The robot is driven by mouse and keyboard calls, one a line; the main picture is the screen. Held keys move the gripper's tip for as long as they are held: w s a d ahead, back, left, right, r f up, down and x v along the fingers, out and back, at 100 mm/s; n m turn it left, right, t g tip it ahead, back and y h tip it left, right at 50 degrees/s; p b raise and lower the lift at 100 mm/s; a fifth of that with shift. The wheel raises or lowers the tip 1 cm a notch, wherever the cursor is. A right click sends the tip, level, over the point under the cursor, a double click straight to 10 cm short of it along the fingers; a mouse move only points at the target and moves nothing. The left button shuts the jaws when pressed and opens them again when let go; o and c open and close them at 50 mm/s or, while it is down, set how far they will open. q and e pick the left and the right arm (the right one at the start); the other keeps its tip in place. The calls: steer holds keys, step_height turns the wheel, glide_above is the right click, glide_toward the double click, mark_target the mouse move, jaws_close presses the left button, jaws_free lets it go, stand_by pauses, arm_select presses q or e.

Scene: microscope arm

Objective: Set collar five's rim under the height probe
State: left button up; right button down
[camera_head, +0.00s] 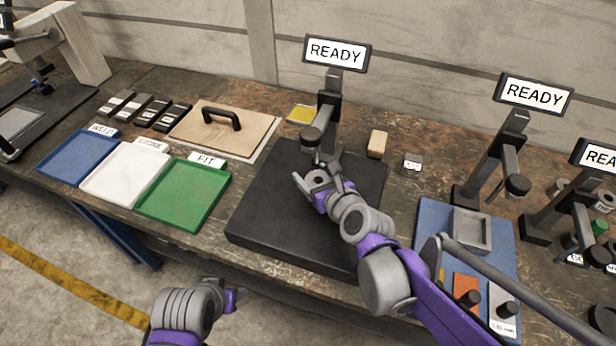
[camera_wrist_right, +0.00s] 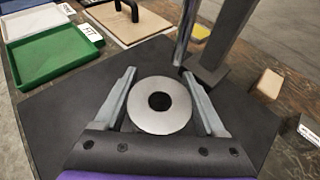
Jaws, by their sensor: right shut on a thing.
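A grey metal collar (camera_wrist_right: 160,122) with a dark round hole lies between the two fingers of my right gripper (camera_wrist_right: 165,95) in the right wrist view. The gripper is shut on it, one finger on each side. In the head view my right gripper (camera_head: 316,176) is over the black plate (camera_head: 270,205), just in front of the height probe (camera_head: 312,138). The probe's thin rod (camera_wrist_right: 184,35) stands beyond the collar, slightly right, in the wrist view. I cannot read a number on the collar. My left gripper (camera_head: 238,295) is low at the front; its fingers cannot be made out.
Blue (camera_head: 78,155), white (camera_head: 125,172) and green (camera_head: 183,193) trays stand left of the plate. A board with a black handle (camera_head: 222,118) lies behind them. A wooden block (camera_head: 377,144) is right of the probe stand (camera_head: 330,98). More stands and a blue mat (camera_head: 432,222) are at right.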

mark_target(308, 177)
steer(key=shift+w+a, duration=0.3)
steer(key=shift+w, duration=0.3)
steer(key=shift+w+a, duration=0.25)
steer(key=shift+w, duration=0.35)
steer(key=shift+f+b, duration=0.4)
steer(key=shift+f, duration=1.35)
steer(key=shift+f, duration=0.1)
steer(key=shift+c, duration=2.1)
jaws_free()
steer(key=shift+f, duration=0.15)
steer(key=o, duration=0.4)
steer(key=shift+s, duration=0.1)
steer(key=shift+s+r, duration=0.1)
steer(key=shift+r, duration=0.3)
steer(key=p+v, duration=0.2)
steer(key=v, duration=0.9)
steer(key=shift+s+d, duration=0.3)
